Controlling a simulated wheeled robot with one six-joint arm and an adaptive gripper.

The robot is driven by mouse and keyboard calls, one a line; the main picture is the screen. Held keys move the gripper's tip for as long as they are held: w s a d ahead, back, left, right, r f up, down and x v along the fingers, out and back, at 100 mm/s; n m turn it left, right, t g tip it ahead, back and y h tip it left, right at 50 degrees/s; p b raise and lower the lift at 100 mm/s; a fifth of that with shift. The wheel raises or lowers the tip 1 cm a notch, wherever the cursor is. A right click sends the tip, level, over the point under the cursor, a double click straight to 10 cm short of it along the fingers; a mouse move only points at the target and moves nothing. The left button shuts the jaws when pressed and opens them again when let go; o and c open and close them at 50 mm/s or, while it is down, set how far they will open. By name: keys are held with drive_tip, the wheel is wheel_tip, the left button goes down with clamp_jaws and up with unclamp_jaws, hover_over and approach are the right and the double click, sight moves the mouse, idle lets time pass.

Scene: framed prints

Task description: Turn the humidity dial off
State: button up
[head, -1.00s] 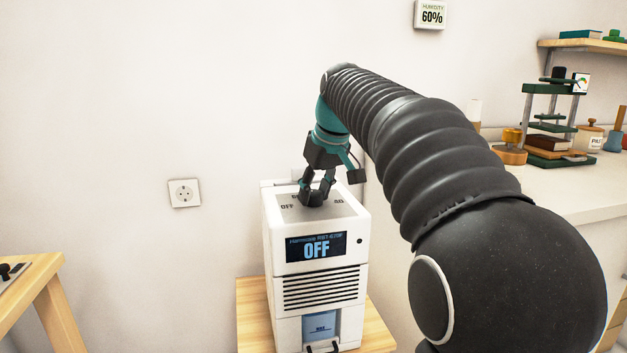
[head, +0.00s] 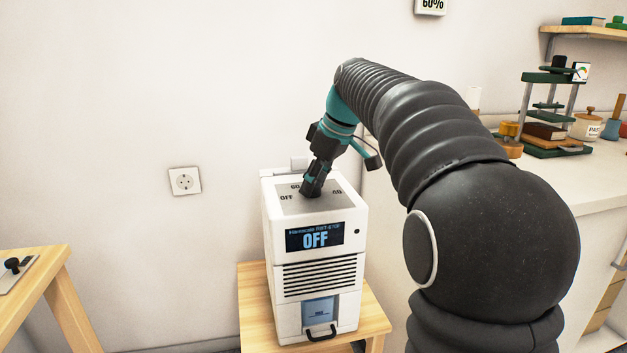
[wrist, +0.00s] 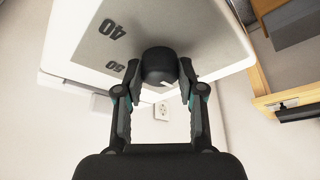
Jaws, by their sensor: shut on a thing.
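The white humidity unit (head: 347,262) stands upright on a small wooden stand. Its front display (head: 315,236) reads OFF. The grey dial plate on its top (head: 332,205) carries the marks OFF, 60 and 40. My gripper (head: 312,190) reaches down onto the dial from above. In the wrist view the dark round dial (wrist: 159,66) sits between the two fingers of my gripper (wrist: 160,88), which are shut on it. A small pale mark shows on the dial's lower edge. In the head view the gripper hides the dial.
The wooden stand (head: 256,306) is under the unit. A wall socket (head: 185,181) is to the left. A wooden table (head: 45,283) is at the far left. A pale counter (head: 560,190) with a green press (head: 553,77) is at the right. A humidity readout (head: 430,6) hangs above.

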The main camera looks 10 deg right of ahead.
drive_tip(key=o, duration=1.1)
drive_tip(key=v, duration=1.2)
drive_tip(key=shift+a, duration=0.1)
drive_tip(key=s+a+f+m+h, duration=0.1)
drive_tip(key=s+f+m, duration=0.2)
drive_tip(key=s+f, duration=0.5)
drive_tip(key=s+a+f+m+t+h, duration=0.1)
drive_tip(key=s+f+m, duration=0.2)
drive_tip(key=s+f, duration=0.6)
drive_tip(key=s+a+f+m+t+h, duration=0.1)
drive_tip(key=s+a+f+m, duration=0.1)
drive_tip(key=s+f, duration=0.7)
drive_tip(key=shift+s+f+m, duration=0.2)
drive_tip(key=shift+s+m, duration=0.3)
drive_tip(key=shift+m, duration=0.1)
